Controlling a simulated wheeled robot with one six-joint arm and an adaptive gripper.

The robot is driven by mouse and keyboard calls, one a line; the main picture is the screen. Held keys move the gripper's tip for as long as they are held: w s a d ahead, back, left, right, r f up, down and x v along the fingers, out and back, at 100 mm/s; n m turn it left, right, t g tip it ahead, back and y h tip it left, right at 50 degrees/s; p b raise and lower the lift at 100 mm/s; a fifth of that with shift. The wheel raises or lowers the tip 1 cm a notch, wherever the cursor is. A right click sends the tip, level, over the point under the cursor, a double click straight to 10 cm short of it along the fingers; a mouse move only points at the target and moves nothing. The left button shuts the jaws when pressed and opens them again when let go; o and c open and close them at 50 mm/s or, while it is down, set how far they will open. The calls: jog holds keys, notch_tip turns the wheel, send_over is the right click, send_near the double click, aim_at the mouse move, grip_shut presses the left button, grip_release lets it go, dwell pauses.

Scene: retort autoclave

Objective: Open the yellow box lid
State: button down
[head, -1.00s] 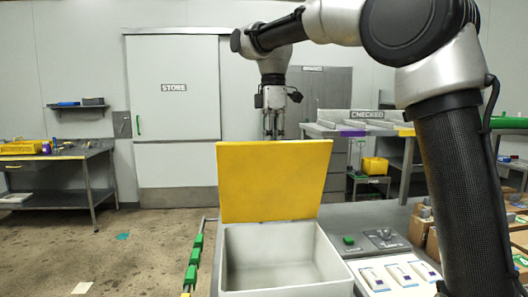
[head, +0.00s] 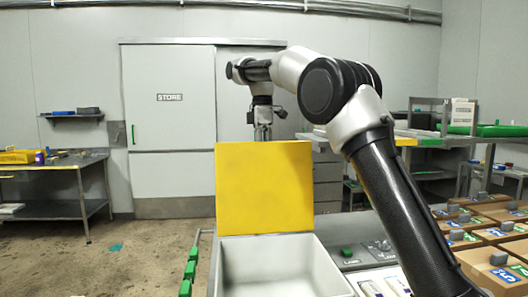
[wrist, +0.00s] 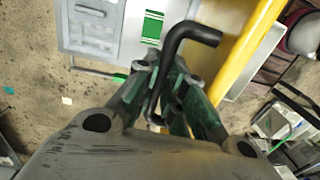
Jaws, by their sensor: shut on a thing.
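The yellow lid (head: 264,188) stands raised, close to upright, at the back edge of the pale open box (head: 280,262). The box looks empty inside. My gripper (head: 263,133) is just behind the lid's top edge, and its fingertips are hidden by the lid in the head view. In the wrist view the fingers (wrist: 175,100) are shut on a black bent rod (wrist: 182,42), whose bent end points toward the yellow lid edge (wrist: 243,50). I cannot tell whether the rod touches the lid.
A grey panel with a green button (head: 347,252) lies right of the box. Cardboard boxes (head: 495,262) stand at the far right. A STORE door (head: 168,120) is behind.

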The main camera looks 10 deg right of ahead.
jog(key=shift+w+r, duration=0.1)
jog(key=shift+w, duration=0.25)
jog(key=c, duration=1.5)
grip_release()
jog(key=shift+w, duration=0.2)
jog(key=shift+s, duration=0.1)
